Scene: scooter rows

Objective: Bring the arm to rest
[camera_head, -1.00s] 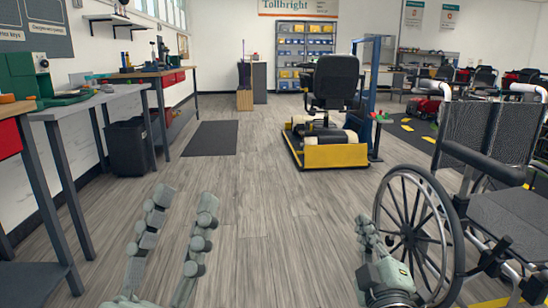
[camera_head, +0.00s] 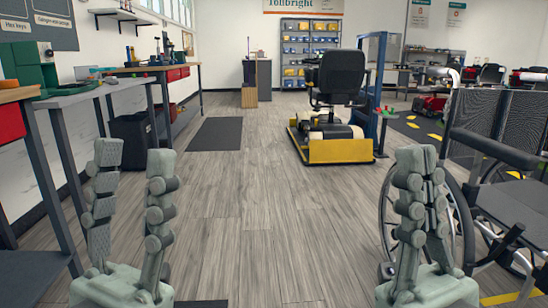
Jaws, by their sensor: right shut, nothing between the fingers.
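My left gripper (camera_head: 133,165) stands upright at the lower left of the head view, with a clear gap between its two fingers. It is open and empty. My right gripper (camera_head: 420,170) stands upright at the lower right, with its fingers together and nothing between them. It shows in front of the large wheel of a wheelchair (camera_head: 515,205); I cannot tell whether they touch. Both grippers point up, and their palms show at the bottom edge.
Workbenches (camera_head: 75,98) line the left wall, with a dark bin (camera_head: 130,138) beneath. A scooter (camera_head: 335,110) stands on a yellow-edged platform (camera_head: 340,150) ahead. A dark mat (camera_head: 215,134) lies on the floor. The middle floor is clear.

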